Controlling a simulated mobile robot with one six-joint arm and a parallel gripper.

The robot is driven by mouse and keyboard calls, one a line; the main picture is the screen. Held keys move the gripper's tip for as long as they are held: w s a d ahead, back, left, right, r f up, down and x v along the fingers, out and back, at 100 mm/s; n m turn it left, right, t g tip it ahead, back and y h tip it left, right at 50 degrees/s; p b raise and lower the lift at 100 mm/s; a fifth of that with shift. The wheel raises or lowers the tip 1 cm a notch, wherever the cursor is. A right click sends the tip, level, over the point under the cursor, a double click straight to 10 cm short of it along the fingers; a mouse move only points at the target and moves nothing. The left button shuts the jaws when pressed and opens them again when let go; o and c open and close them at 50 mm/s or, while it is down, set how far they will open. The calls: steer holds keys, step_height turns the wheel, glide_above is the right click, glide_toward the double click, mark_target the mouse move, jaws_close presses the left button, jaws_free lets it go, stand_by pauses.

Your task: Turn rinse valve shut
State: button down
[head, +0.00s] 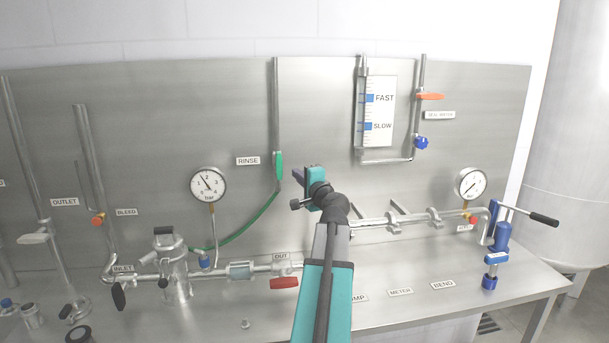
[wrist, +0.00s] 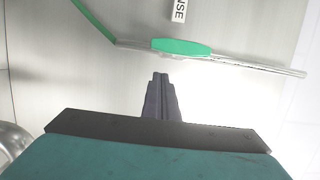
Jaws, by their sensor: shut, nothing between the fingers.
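The rinse valve's green handle (head: 279,167) is on the thin vertical pipe (head: 275,100) on the steel back panel, right of the RINSE label (head: 248,161). The handle lies in line with the pipe. In the wrist view the handle (wrist: 182,47) shows just beyond my fingertips, with a visible gap. My gripper (wrist: 161,76) is shut and empty, its fingers pointing towards the handle.
A green hose (head: 245,227) runs from the valve down to the left. A pressure gauge (head: 208,185) is left of it, above a steel strainer housing (head: 175,268) and a red-handled valve (head: 284,282). A sight gauge (head: 375,110) is at right. The panel around the handle is mostly bare.

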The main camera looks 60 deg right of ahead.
mark_target(279, 166)
steer(key=shift+w+a+p, duration=0.45)
steer(key=shift+w+a, duration=0.4)
steer(key=shift+w, duration=0.25)
steer(key=shift+w, duration=0.1)
